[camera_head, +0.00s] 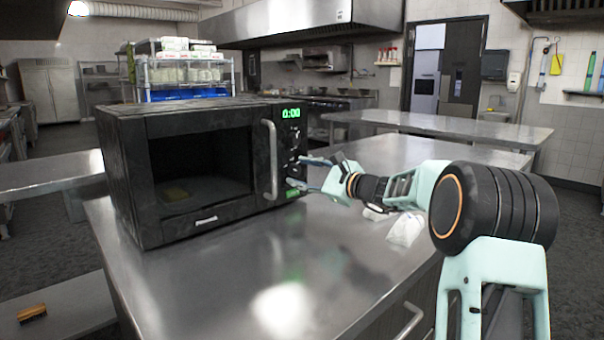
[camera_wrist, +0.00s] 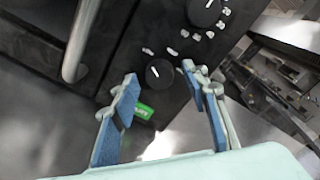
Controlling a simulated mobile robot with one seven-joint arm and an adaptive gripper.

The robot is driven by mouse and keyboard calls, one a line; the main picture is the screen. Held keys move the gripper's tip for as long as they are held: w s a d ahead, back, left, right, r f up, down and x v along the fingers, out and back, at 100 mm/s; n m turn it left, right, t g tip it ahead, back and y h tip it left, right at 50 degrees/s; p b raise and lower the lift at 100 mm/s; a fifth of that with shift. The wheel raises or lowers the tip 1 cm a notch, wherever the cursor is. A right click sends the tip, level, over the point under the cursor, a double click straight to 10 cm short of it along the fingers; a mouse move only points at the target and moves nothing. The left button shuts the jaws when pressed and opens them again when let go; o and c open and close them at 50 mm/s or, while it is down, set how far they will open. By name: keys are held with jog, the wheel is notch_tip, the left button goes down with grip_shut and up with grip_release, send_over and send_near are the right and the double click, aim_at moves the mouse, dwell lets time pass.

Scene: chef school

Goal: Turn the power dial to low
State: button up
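A black microwave (camera_head: 205,210) stands on the steel counter with its door shut and its display (camera_head: 291,113) reading 0:00. In the wrist view its panel carries two round black dials, an upper dial (camera_wrist: 204,12) and a lower dial (camera_wrist: 159,72), each with a white pointer line and pale marks around it. Which one is the power dial I cannot read. My gripper (camera_head: 297,171) is open at the panel's lower part. In the wrist view its blue-padded fingers (camera_wrist: 160,76) stand either side of the lower dial. Contact cannot be made out.
The vertical door handle (camera_head: 270,160) is just left of the panel, and a green button (camera_wrist: 143,111) is below the lower dial. A crumpled white item (camera_head: 405,229) lies on the counter (camera_head: 250,290) near my arm. The counter front is clear.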

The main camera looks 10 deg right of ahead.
jog(key=v, duration=1.2)
jog(key=shift+f, duration=0.1)
